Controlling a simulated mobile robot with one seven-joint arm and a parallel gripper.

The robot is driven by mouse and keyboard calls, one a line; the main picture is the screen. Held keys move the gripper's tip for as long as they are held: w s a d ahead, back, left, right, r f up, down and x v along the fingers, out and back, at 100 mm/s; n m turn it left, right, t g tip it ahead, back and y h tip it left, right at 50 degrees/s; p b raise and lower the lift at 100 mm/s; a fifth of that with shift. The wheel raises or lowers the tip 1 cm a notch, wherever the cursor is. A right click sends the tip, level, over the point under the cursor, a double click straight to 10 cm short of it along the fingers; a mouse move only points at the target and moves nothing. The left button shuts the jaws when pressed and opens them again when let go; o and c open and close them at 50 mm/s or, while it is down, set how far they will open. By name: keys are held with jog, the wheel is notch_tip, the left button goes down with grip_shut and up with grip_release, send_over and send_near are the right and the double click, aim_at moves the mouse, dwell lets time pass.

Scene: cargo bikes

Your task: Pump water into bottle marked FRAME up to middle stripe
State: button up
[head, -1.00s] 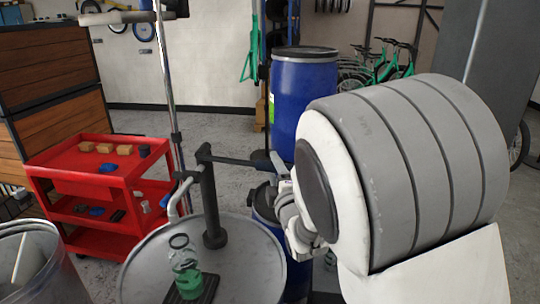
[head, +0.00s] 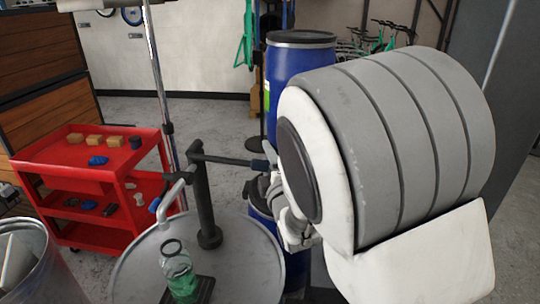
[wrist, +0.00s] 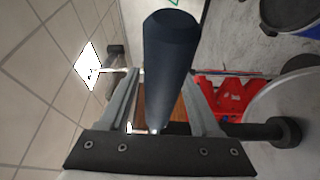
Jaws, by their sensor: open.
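A clear bottle (head: 178,266) stands on a dark pad (head: 203,291) on the grey drum lid (head: 245,262), near the pump's pale spout (head: 170,192). Green shows in its lower part; no FRAME marking or stripes can be read. The pump has a black post (head: 204,205) and a black lever (head: 230,160) reaching right towards my arm. In the wrist view, the lever's dark blue grip (wrist: 172,60) lies between the two fingers of my gripper (wrist: 163,85), which are apart. Whether either finger touches the grip is unclear.
A blue barrel (head: 300,90) stands behind the lever. A red cart (head: 85,170) with small blocks is at the left. A grey bin (head: 38,262) stands at the front left. Open floor shows between cart and barrel.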

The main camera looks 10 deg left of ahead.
grip_shut()
dwell(0.3)
dwell(1.1)
